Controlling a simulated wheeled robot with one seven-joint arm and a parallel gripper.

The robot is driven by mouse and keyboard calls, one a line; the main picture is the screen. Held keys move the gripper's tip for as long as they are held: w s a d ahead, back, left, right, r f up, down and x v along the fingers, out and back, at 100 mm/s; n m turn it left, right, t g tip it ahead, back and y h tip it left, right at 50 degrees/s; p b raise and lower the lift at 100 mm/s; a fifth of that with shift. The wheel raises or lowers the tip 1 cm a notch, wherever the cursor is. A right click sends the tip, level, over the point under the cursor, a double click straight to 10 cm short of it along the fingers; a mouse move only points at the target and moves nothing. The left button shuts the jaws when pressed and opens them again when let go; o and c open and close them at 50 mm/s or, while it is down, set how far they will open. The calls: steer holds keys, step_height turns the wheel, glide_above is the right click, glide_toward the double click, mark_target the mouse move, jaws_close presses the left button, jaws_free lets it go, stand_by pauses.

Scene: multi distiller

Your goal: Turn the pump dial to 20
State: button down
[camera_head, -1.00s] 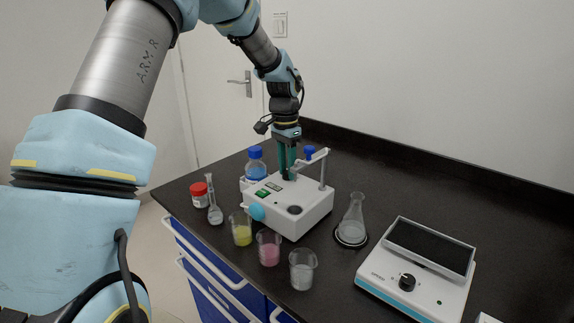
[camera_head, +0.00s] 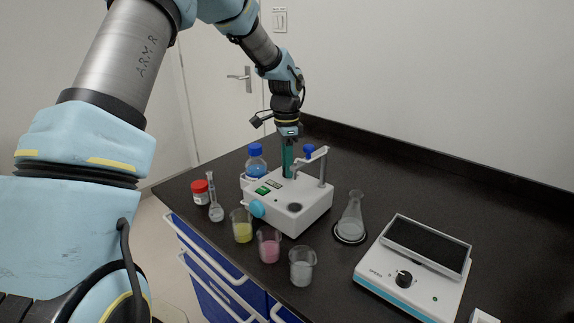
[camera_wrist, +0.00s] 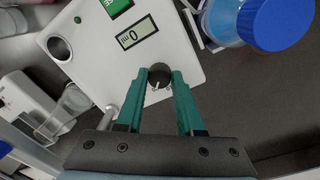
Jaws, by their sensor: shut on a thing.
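The white pump unit (camera_head: 300,213) stands on the black bench in the head view, and its top (camera_wrist: 100,38) fills the upper middle of the wrist view. The black pump dial (camera_wrist: 159,74) has a white pointer line. A small display (camera_wrist: 137,33) beside it reads 0 with a unit that looks like ml. My gripper (camera_wrist: 160,80) is over the pump top with its green fingers shut on the dial, one on each side. In the head view my gripper (camera_head: 287,172) points straight down and hides the dial.
A blue-capped bottle (camera_head: 256,165) stands just behind the pump. Yellow (camera_head: 242,232), pink (camera_head: 269,250) and clear (camera_head: 302,271) beakers stand in front. A flask (camera_head: 351,222) and a stirrer hotplate (camera_head: 405,275) are to the right. A post with an arm (camera_head: 322,168) rises beside my gripper.

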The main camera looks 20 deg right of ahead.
steer(key=c, duration=0.5)
jaws_free()
steer(key=shift+c, duration=0.2)
step_height(320, 180, up, 11)
steer(key=b, duration=0.2)
steer(key=shift+w, duration=0.3)
steer(key=shift+f, duration=0.1)
steer(key=s+a+f+n+t, duration=0.15)
steer(key=a+n, duration=0.35)
steer(key=a, duration=0.6)
steer(key=s+a+f+n+t, duration=0.1)
steer(key=s+a+f+n, duration=0.1)
steer(key=a+n, duration=0.65)
steer(key=s+a+f+n, duration=0.2)
steer(key=s+a, duration=0.3)
steer(key=a, duration=0.2)
steer(key=s+a+f+n, duration=0.2)
steer(key=s+a, duration=0.3)
steer(key=a, duration=0.2)
steer(key=shift+n, duration=0.35)
